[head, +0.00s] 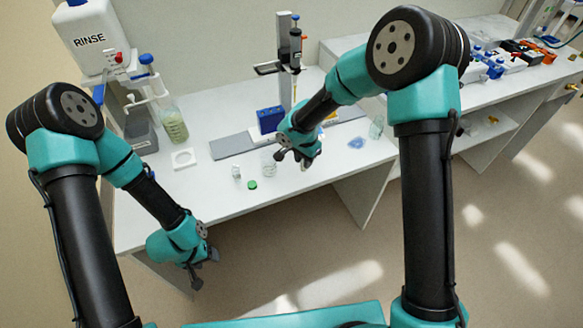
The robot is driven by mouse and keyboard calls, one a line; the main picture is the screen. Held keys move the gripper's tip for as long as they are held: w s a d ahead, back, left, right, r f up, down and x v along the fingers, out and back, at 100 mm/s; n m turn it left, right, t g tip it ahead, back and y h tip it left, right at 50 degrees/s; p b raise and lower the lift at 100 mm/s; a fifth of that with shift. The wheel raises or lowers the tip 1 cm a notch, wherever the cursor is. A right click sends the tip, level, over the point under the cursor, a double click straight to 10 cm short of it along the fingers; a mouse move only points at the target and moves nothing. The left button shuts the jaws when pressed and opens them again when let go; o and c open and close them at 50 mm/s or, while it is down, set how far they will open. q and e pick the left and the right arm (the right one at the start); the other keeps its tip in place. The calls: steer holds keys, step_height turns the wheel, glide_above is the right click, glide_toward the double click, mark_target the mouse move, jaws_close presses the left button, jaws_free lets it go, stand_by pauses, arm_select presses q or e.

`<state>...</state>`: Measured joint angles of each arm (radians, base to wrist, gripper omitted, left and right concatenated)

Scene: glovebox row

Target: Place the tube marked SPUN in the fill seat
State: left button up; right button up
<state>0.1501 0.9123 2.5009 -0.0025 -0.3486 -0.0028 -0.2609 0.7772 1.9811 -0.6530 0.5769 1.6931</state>
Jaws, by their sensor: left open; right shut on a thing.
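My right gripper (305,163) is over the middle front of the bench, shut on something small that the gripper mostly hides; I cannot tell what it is. My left gripper (203,277) is open and empty, low in front of the bench's front edge. A small clear vial (236,173) stands near the front edge, with a green cap (252,185) beside it. A clear glass vessel (268,163) stands just left of my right gripper. No SPUN mark is readable on anything. A white square piece with a round opening (184,158) lies at left; I cannot tell whether it is the fill seat.
A white RINSE unit (92,42) and a bottle of greenish liquid (173,126) stand at left. A tall stand (290,45) rises behind a blue block (269,120) and a grey plate (232,145). A blue crumpled item (356,142) and a glass (377,127) are at right.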

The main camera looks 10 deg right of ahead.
steer(key=w+d+r+n, duration=0.2)
steer(key=w+d+n, duration=0.4)
steer(key=w+d, duration=0.3)
steer(key=shift+w, duration=0.4)
